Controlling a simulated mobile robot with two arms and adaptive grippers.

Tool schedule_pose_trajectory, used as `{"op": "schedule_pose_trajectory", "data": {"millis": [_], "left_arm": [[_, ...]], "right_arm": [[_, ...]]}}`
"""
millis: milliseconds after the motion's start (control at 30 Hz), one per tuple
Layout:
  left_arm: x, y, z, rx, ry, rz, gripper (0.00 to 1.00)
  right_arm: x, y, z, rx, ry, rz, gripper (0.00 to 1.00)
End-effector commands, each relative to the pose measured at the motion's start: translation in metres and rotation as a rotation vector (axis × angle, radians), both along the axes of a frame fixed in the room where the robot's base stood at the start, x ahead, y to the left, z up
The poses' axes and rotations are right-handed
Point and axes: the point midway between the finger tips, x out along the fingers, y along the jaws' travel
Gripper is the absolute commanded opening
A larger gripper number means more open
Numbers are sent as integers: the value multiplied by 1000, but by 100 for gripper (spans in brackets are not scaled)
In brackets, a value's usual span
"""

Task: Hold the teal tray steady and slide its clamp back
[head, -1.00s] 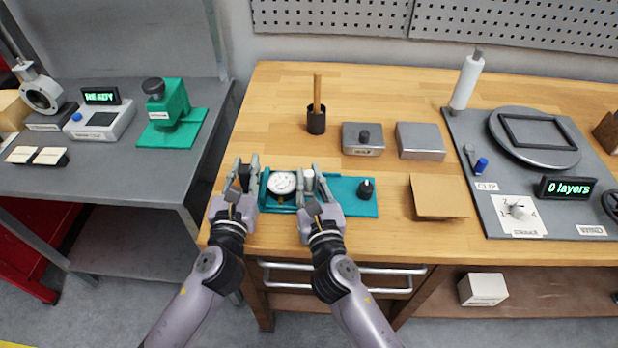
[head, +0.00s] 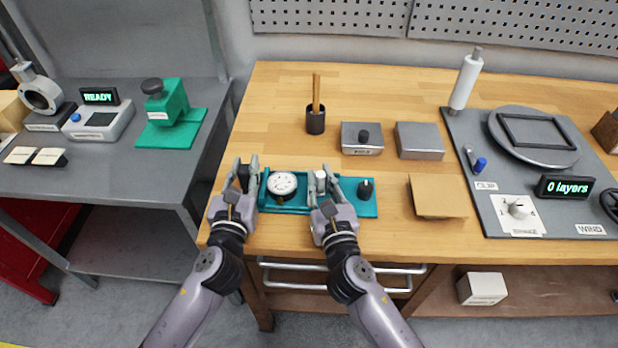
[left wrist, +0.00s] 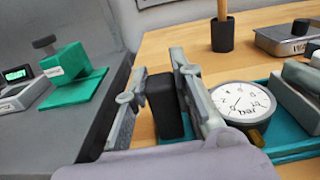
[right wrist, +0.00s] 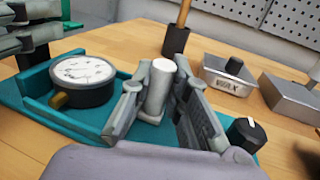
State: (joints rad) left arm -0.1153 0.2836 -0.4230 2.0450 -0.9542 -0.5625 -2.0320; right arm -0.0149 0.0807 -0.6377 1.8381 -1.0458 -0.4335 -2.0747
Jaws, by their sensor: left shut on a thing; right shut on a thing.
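The teal tray (head: 296,209) lies near the bench's front edge. A round white dial gauge (head: 283,184) sits in its left part; it also shows in the right wrist view (right wrist: 84,71). My left gripper (head: 246,172) is shut on a black block (left wrist: 163,104) at the tray's left end. My right gripper (head: 325,182) is shut on the clamp, a light grey upright post (right wrist: 158,88) on the tray to the right of the gauge. A black knob (head: 365,188) stands at the tray's right end. The fingers partly hide the post's base.
Behind the tray stand a black cup with a wooden stick (head: 316,120), a WAX tin (head: 362,139) and a grey metal box (head: 420,141). A tan pad (head: 437,196) lies to the right. The bench between is clear.

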Motion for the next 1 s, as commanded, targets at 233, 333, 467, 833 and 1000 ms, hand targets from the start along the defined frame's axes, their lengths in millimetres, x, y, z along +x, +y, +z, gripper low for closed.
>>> {"op": "schedule_pose_trajectory", "data": {"millis": [233,333,467,833,1000], "left_arm": [[1,3,2,1,-3,7,0],[1,3,2,1,-3,7,0],[1,3,2,2,-3,7,0],[1,2,2,1,-3,5,0],[1,1,2,1,-3,3,0]], "right_arm": [[1,-26,0,-2,1,-7,0],[1,-27,0,-1,2,-7,0],[1,-27,0,-1,2,-8,0],[1,-25,0,-1,1,-5,38],[1,-25,0,-1,1,-4,38]]}}
